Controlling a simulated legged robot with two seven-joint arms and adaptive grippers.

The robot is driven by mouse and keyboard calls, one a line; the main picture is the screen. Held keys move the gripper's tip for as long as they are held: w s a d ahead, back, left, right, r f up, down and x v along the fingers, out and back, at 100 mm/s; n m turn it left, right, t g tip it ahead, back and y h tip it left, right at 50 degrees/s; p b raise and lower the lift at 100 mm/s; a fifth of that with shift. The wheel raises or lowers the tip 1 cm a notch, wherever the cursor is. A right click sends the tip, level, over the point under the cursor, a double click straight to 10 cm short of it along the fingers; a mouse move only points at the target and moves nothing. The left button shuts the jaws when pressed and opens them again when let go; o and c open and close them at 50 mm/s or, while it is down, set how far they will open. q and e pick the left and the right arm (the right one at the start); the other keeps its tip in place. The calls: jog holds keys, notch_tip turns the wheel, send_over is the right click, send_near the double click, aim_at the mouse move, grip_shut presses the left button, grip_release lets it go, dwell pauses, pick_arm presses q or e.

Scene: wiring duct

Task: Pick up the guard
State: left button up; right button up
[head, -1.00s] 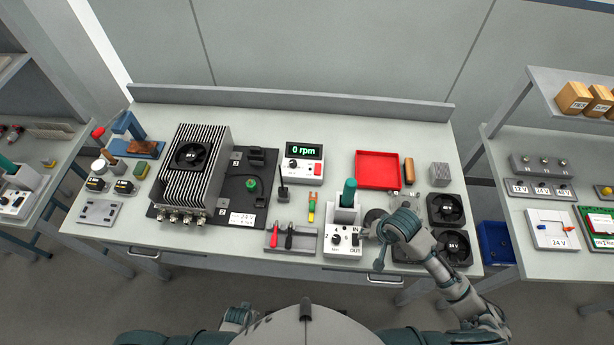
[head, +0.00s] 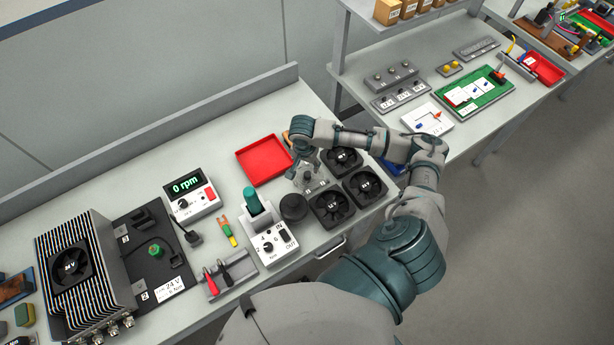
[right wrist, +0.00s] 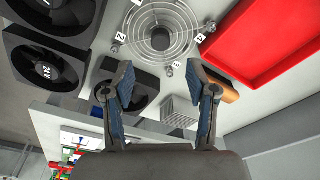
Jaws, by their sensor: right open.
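The guard (right wrist: 160,38) is a round grille of thin metal wire rings with corner lugs and small numbered labels. It shows in the upper middle of the right wrist view, beyond my fingertips. My right gripper (right wrist: 163,85) is open, with nothing between its two fingers and apart from the guard. In the head view my right gripper (head: 307,168) is over the area between the red tray and the black fans, and it hides much of the guard there. My left gripper is not in view.
Several black fans (head: 365,187) lie right of the guard. A red tray (head: 264,160) lies to its left. A dark round piece (head: 293,207) and a white control box (head: 271,246) stand nearer the front. A grey block (right wrist: 180,112) shows between my fingers, farther off.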

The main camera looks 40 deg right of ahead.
aim_at(308, 174)
jog(key=f, duration=0.3)
jog(key=shift+w+d, duration=0.2)
jog(key=shift+d, duration=0.2)
notch_tip(308, 174, down, 5)
jog(key=shift+w+a+r, duration=0.1)
jog(key=shift+a+r, duration=0.05)
jog(key=shift+d, duration=0.2)
jog(key=c, duration=0.7)
grip_shut()
